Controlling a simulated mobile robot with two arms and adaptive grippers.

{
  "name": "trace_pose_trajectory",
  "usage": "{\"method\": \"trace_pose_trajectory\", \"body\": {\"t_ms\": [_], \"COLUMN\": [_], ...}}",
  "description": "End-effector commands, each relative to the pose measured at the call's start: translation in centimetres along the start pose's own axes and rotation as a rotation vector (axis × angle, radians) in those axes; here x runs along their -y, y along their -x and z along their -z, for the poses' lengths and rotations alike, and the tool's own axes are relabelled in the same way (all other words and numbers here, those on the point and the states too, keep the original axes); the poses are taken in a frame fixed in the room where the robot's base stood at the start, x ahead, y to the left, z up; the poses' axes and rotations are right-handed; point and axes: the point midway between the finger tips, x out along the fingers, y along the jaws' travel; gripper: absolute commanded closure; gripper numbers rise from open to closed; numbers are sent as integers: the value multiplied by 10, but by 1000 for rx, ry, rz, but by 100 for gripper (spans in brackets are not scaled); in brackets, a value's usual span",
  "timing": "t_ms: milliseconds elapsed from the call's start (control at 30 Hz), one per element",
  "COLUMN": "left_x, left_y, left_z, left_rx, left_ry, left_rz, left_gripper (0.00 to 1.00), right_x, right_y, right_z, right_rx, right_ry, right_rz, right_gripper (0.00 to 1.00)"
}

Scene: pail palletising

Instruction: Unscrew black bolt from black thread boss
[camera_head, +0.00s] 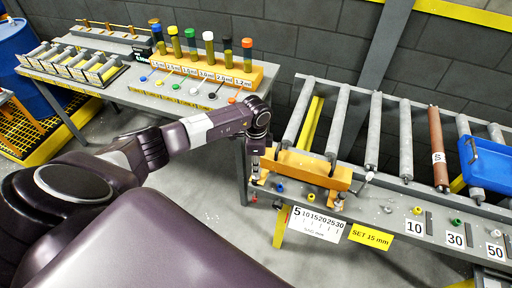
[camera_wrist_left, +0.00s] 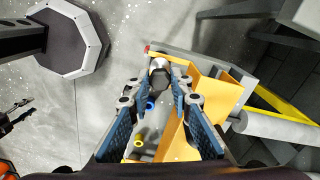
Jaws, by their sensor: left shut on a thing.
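My left gripper (camera_head: 257,172) points down at the left end of the conveyor's front rail, beside the orange beam (camera_head: 312,170). In the left wrist view its blue-padded fingers (camera_wrist_left: 165,86) close in on a small dark part with a grey round end (camera_wrist_left: 159,66), which I take for the black bolt. The fingers and the part's own end hide most of the black thread boss, and I cannot tell how far the bolt is in it. The orange beam (camera_wrist_left: 217,100) runs close along the right finger. My right gripper is not in view.
A blue boss (camera_head: 281,187) and a red one (camera_head: 254,198) stand close by on the rail. The conveyor's rollers (camera_head: 374,130) lie behind, with a blue tray (camera_head: 484,160) at right. A bench (camera_head: 150,90) with coloured-cap tubes stands at back left.

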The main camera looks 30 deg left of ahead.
Motion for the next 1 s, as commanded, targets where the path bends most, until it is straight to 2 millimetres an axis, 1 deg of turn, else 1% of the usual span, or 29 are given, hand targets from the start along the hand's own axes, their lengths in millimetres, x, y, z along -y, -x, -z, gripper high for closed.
{"method": "trace_pose_trajectory", "body": {"t_ms": [33,100,133,167,267,867,1000], "left_x": [-1,0,0,0,0,0,1], "left_y": [5,4,2,0,1,19,22], "left_z": [1,0,1,0,0,0,0], "left_rx": [-1,-1,-1,-1,-1,-1,0], "left_ry": [60,140,156,150,147,143,143], "left_rz": [-1,-2,-1,1,1,1,1], "left_gripper": [100,100,100,100,100,100,100], "right_x": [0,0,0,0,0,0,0], "right_y": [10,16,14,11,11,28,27], "right_z": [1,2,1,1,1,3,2], "right_rx": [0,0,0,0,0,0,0], "right_ry": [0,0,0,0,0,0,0], "right_rz": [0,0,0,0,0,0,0], "right_gripper": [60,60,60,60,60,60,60]}}
